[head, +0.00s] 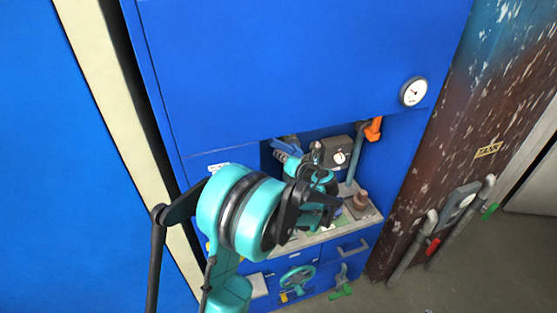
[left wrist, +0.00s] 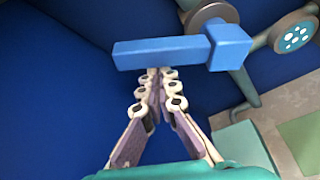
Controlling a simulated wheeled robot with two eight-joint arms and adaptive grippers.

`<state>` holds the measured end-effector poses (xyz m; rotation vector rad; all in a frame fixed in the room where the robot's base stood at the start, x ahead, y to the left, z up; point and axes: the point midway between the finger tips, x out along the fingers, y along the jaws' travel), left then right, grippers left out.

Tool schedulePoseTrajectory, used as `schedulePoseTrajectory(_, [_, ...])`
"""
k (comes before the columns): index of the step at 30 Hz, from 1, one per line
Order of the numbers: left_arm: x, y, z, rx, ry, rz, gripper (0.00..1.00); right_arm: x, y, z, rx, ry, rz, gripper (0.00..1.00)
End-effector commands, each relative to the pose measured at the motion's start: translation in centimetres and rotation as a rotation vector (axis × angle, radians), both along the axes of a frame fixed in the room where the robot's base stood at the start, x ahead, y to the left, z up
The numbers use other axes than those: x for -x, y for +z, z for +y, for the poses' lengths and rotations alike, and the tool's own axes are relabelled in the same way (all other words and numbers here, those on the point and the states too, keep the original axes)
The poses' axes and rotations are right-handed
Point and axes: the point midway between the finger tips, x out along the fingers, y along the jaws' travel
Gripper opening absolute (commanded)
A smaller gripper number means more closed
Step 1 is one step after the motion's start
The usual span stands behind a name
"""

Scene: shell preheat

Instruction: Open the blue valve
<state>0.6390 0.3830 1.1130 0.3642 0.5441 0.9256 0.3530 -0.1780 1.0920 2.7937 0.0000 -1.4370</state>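The blue valve handle (head: 287,147) shows at the left of the cabinet's recess in the head view. In the left wrist view the blue valve handle (left wrist: 165,52) is a square bar lying nearly level, with a thicker block at its right end by a round grey-brown part. My left gripper (left wrist: 158,76) has its fingertips drawn together just below the bar's middle, with nothing seen between them. The bar covers the very tips, so contact is unclear. In the head view my left gripper (head: 300,164) is at the recess, partly hidden by its own wrist. My right gripper is not in view.
The recess holds a grey gauge box (head: 337,152), a pipe with an orange handle (head: 373,128) and a brown fitting (head: 361,200). A teal handwheel (head: 297,279) is below. A round gauge (head: 413,91) is on the blue cabinet above. Rusty wall (head: 460,130) stands right.

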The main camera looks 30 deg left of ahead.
Motion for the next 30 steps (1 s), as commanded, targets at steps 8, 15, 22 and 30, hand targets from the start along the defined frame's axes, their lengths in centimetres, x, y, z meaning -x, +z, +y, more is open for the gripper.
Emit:
schedulePoseTrajectory(8, [-1.0,1.8,-0.8,-0.094,-0.002,0.106,0.00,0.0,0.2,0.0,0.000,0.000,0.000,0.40])
schedulePoseTrajectory(15, [-1.9,3.0,-1.7,-0.088,-0.003,0.101,0.00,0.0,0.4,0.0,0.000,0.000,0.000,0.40])
schedulePoseTrajectory(22, [-2.9,3.7,-2.4,-0.088,-0.001,0.100,0.00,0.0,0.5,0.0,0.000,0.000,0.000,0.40])
schedulePoseTrajectory(30, [-3.7,4.1,-3.2,-0.087,-0.003,0.099,0.00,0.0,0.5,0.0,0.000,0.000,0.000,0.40])
